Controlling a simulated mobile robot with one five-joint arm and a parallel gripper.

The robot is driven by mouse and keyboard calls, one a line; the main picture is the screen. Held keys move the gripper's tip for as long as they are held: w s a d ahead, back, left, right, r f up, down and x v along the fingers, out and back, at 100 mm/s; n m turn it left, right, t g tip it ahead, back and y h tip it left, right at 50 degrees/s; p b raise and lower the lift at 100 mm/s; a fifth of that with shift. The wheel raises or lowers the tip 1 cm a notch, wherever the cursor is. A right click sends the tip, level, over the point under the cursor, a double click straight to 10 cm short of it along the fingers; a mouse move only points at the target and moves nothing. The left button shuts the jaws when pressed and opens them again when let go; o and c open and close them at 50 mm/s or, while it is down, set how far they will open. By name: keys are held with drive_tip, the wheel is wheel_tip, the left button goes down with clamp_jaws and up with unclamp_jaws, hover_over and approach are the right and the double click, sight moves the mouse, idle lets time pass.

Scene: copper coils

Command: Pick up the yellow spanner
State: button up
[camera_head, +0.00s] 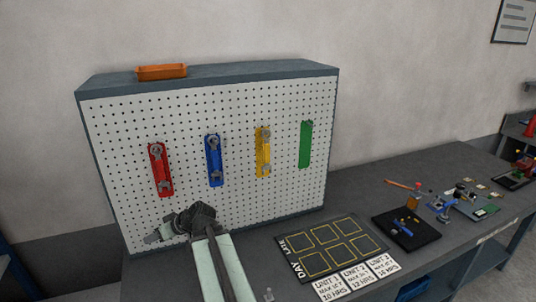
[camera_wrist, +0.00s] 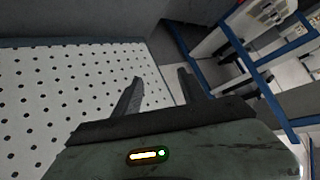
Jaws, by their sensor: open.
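The yellow spanner (camera_head: 262,158) hangs upright on the white pegboard in the head view, third from the left, with grey metal showing near its top and bottom. My gripper (camera_head: 160,234) is low in front of the board's lower left, apart from the spanner and well to its left. In the wrist view my gripper (camera_wrist: 160,84) has its two fingers spread, with nothing between them. The yellow spanner does not show in the wrist view.
A red spanner (camera_head: 160,170), a blue spanner (camera_head: 213,160) and a green strip (camera_head: 305,145) hang on the pegboard (camera_head: 235,200). An orange tray (camera_head: 162,72) sits on top. A black marked mat (camera_head: 290,259), labels and small parts lie on the bench to the right.

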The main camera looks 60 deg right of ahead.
drive_tip(key=s+d+r+m+t+h, duration=0.1)
drive_tip(key=s+d+r+h, duration=0.15)
drive_tip(key=d, duration=0.45)
drive_tip(key=s+d+r+m+t+h, duration=0.1)
drive_tip(key=s+d+r+t, duration=0.15)
drive_tip(key=d, duration=0.45)
drive_tip(key=s+d+r+m+t+h, duration=0.1)
drive_tip(key=s+d+r+h, duration=0.15)
drive_tip(key=d, duration=0.35)
drive_tip(key=m+h, duration=0.4)
drive_tip(key=h, duration=0.4)
approach(267, 159)
drive_tip(key=x, duration=1.1)
drive_tip(key=shift+s+p, duration=0.1)
drive_tip(key=shift+p, duration=0.2)
drive_tip(key=shift+s, duration=0.1)
drive_tip(key=shift+c, duration=0.6)
clamp_jaws()
